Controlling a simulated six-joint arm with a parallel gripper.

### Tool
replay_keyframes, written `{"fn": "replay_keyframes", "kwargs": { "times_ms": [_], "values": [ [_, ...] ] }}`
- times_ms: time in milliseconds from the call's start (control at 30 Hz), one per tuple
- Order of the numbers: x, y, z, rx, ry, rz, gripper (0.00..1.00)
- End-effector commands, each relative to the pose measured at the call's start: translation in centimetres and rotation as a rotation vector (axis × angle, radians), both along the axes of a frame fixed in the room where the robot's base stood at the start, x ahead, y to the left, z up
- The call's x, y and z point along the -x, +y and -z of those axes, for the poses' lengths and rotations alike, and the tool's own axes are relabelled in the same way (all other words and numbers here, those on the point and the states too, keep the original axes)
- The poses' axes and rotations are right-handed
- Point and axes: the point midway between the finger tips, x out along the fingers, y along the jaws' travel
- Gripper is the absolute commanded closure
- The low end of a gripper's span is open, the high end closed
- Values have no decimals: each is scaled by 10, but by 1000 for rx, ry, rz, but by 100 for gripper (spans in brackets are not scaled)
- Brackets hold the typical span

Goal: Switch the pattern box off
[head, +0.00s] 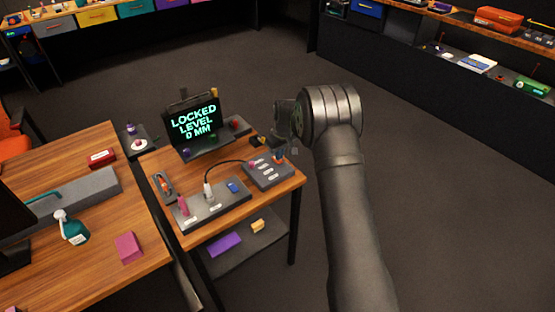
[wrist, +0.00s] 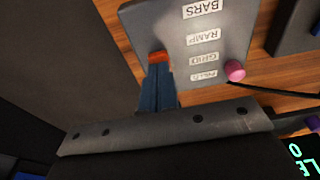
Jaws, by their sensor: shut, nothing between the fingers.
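The pattern box (head: 262,180) is a dark grey box at the right end of the small wooden table. In the wrist view its top (wrist: 214,22) carries white labels: BARS, RAMP, GRID and one too blurred to read. A pink round piece (wrist: 234,70) sits by the blurred label; it shows in the head view too (head: 251,163). My gripper (wrist: 158,78) is shut and empty, its blue fingers at the box's edge beside the labels. An orange-red piece (wrist: 158,57) shows at their ends; I cannot tell whether it is fingertip or switch, or whether they touch the box.
A screen (head: 194,122) behind reads LOCKED LEVEL 0 MM. A grey panel (head: 225,203) lies left of the box, with a black cable (head: 225,163) arching between them. A lower shelf (head: 240,250) holds a purple block. Open floor lies right of the table.

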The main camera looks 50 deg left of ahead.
Motion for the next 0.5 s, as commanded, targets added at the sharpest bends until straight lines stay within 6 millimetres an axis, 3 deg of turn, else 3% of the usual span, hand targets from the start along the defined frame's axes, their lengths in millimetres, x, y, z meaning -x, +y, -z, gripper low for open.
{"fn": "replay_keyframes", "kwargs": {
  "times_ms": [500],
  "values": [
    [0, 0, 8, 0, 0, 0, 100]
  ]
}}
